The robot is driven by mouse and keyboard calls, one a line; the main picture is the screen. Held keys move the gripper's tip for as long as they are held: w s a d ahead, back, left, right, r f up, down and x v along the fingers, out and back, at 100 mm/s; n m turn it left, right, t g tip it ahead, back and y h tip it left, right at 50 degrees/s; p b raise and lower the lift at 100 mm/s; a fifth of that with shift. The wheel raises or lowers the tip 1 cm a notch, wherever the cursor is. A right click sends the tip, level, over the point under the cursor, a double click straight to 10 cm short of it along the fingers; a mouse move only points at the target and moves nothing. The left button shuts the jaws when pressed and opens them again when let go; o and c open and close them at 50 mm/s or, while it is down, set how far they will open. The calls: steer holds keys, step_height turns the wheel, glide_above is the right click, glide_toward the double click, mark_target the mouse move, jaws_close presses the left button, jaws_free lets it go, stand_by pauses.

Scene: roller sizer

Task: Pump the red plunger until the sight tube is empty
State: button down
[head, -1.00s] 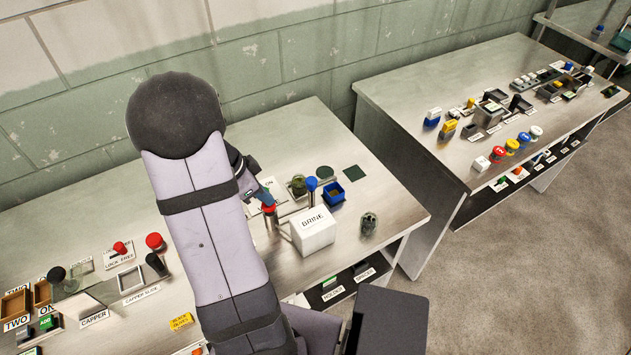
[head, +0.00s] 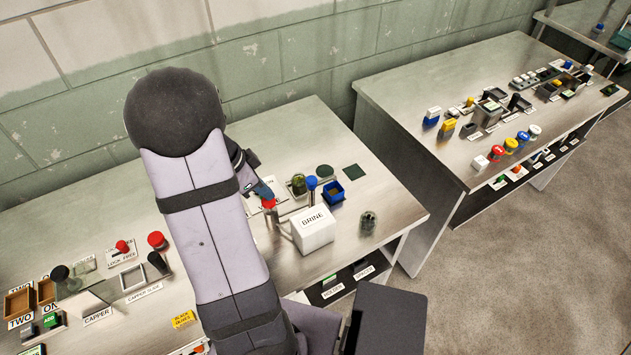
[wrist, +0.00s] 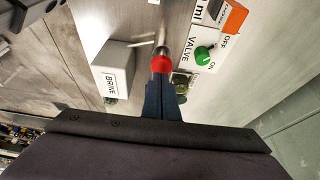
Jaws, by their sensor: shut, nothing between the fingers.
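The red plunger (head: 268,202) stands upright beside the white BRINE box (head: 313,236). In the wrist view its red cap (wrist: 160,64) sits directly at my fingertips, on a metal barrel (wrist: 163,38). My gripper (wrist: 160,84) is shut with nothing between the fingers. Its tips are against or very close to the cap; I cannot tell if they touch. My gripper also shows in the head view (head: 262,190), partly hidden by my arm. I cannot make out the sight tube or its level in either view.
A green VALVE knob (wrist: 204,54) with ON and OFF marks is beside the plunger. A blue-topped post (head: 311,189), a blue bin (head: 333,194) and a glass jar (head: 368,222) stand close by.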

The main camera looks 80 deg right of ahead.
steer(key=shift+r, duration=0.1)
steer(key=shift+r+p, duration=1.45)
steer(key=shift+r, duration=0.95)
